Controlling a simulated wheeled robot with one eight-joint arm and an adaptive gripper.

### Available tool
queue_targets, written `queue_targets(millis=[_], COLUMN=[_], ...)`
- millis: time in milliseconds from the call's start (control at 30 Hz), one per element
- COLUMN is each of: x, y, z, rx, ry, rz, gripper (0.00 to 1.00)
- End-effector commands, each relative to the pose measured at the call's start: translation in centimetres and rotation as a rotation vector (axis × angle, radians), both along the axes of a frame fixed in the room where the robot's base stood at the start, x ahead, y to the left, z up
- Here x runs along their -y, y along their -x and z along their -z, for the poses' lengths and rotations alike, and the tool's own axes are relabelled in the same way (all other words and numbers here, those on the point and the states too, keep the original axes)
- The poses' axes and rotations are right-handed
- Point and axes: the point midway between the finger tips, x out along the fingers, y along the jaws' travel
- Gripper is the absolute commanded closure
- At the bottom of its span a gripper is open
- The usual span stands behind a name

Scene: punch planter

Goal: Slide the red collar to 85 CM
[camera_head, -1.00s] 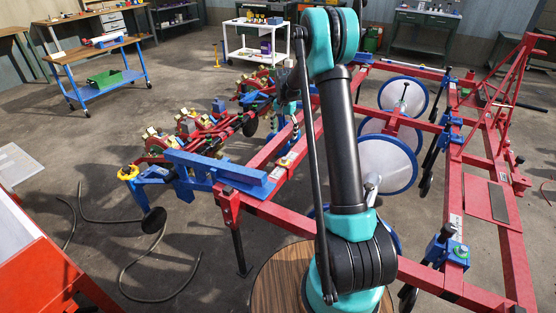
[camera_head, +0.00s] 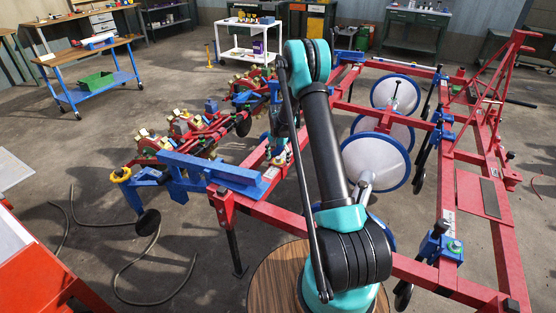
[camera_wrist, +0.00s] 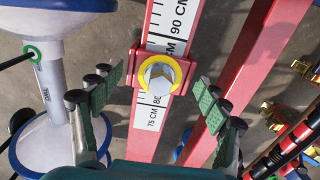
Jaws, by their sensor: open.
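In the wrist view the red collar (camera_wrist: 136,72) sits around a red beam (camera_wrist: 143,146). A yellow ring (camera_wrist: 160,56) and a silver hex bolt (camera_wrist: 158,76) are on its face. A white scale strip (camera_wrist: 178,18) runs along the beam. "90 CM" shows above the collar, a partly covered "CM" label just above it, and a partly covered "80" and "75 CM" below. My gripper (camera_wrist: 160,88) is open, its green-padded fingers left and right of the beam, apart from the collar. In the head view my gripper (camera_head: 280,140) is small beyond my arm; I cannot make out the collar there.
A second red beam (camera_wrist: 235,75) runs close to the right finger. A white-and-blue disc (camera_wrist: 50,140) and a grey post (camera_wrist: 52,85) are at left. In the head view the planter frame (camera_head: 285,215) fills the middle and right. Hoses (camera_head: 150,265) lie on the floor.

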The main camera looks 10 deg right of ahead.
Motion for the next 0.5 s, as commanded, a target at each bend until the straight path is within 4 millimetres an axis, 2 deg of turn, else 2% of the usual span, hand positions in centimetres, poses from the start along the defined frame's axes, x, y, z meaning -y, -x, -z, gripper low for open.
queue_targets(millis=[267, 500], x=[0.00, 0.00], y=[0.00, 0.00], z=[0.08, 0.06], rx=[0.000, 0.000], ry=[0.000, 0.000], rz=[0.000, 0.000], gripper=[0.25, 0.55])
